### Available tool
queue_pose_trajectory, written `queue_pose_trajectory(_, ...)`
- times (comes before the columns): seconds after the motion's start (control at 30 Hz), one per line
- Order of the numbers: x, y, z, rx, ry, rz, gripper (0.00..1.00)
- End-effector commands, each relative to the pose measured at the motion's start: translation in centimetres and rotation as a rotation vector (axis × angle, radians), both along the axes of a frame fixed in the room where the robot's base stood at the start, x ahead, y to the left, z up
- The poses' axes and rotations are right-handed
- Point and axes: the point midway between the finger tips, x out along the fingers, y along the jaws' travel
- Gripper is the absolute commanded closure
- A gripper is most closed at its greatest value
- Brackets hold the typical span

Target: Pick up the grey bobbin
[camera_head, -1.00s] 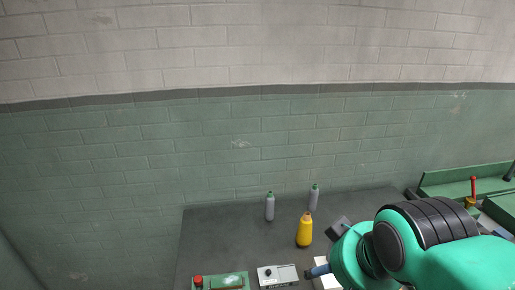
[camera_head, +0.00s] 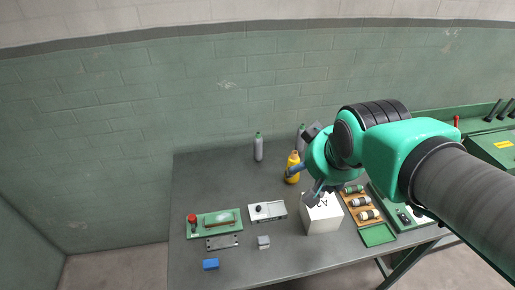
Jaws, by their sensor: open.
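My gripper (camera_head: 304,181) is open and empty, above the table beside the yellow bottle-shaped piece and over the back of the white box. I cannot tell its exact height. Two grey bottle-shaped pieces stand upright at the back: one with a green top (camera_head: 258,149), the other (camera_head: 301,136) partly hidden by my wrist. A wooden tray (camera_head: 349,207) on the right holds small spool-like pieces, one greenish (camera_head: 354,189) and others greyish (camera_head: 361,201) (camera_head: 369,214). Which piece is the grey bobbin is not clear at this size. My gripper touches none of the grey pieces.
The yellow piece (camera_head: 293,166) and white box (camera_head: 322,221) stand close to my gripper. The back left is clear.

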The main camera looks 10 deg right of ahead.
Motion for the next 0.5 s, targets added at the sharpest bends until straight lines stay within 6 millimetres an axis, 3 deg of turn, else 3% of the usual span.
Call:
queue_pose_trajectory(0.27,12.2,-1.9,-2.4,-0.045,-0.116,0.001,0.29)
queue_pose_trajectory(0.5,22.0,-2.8,-6.0,-0.065,-0.226,0.029,0.29)
